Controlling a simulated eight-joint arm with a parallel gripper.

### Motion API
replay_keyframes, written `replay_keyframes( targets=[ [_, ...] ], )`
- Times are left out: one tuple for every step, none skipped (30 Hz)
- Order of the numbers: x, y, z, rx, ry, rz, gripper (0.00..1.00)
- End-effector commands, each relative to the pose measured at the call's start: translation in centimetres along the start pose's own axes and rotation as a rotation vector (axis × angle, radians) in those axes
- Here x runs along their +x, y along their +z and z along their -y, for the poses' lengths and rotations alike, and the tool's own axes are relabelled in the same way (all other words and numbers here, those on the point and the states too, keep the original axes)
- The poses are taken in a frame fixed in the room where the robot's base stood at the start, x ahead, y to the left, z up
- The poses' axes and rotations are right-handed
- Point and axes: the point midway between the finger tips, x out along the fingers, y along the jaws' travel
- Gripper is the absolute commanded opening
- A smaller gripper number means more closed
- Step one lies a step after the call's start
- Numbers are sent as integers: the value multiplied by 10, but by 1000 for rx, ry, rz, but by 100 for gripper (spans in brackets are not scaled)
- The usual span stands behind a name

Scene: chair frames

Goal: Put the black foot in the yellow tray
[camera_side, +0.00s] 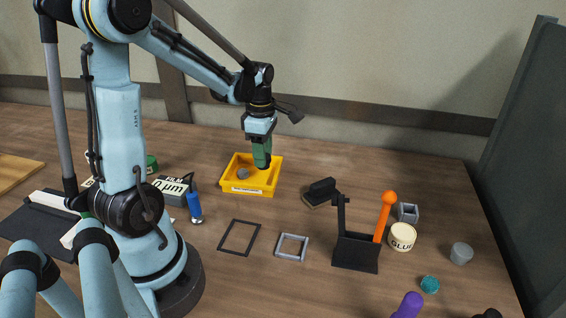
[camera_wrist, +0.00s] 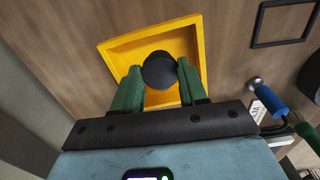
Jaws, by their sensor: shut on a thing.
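The yellow tray (camera_side: 251,190) stands on the table in the middle of the side view, left of centre. In the wrist view the tray (camera_wrist: 148,33) lies beyond the fingers. My gripper (camera_side: 263,160) has green fingers that point down over the tray's right part. It is shut on the black foot (camera_wrist: 159,70), a dark round piece between the fingertips in the wrist view. In the side view the foot (camera_side: 263,167) shows only as a dark bit under the fingers. I cannot tell whether it touches the tray floor.
A small grey round piece (camera_side: 242,174) lies in the tray's left part. A blue-handled tool (camera_side: 194,205) and a labelled black box (camera_side: 173,188) are left of the tray.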

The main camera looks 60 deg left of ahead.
Motion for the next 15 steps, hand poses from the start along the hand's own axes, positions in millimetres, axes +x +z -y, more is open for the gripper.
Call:
replay_keyframes(
  targets=[
    [3,-4,-4,-1,0,0,12],
    [4,-5,-5,-1,0,0,12],
    [5,-6,-6,0,0,0,12],
    [6,-7,-6,0,0,0,12],
    [7,-7,-7,1,0,0,12],
    [10,-7,-7,1,0,0,12],
    [13,-7,-7,1,0,0,12],
    [16,-7,-7,1,0,0,12],
    [21,-7,-7,2,0,0,12],
    [25,-7,-7,2,0,0,12],
    [29,-7,-7,2,0,0,12],
    [34,-7,-7,2,0,0,12],
    [37,-6,-7,2,0,0,12],
    [40,-6,-7,2,0,0,12],
    [43,-6,-7,2,0,0,12]
  ],
)
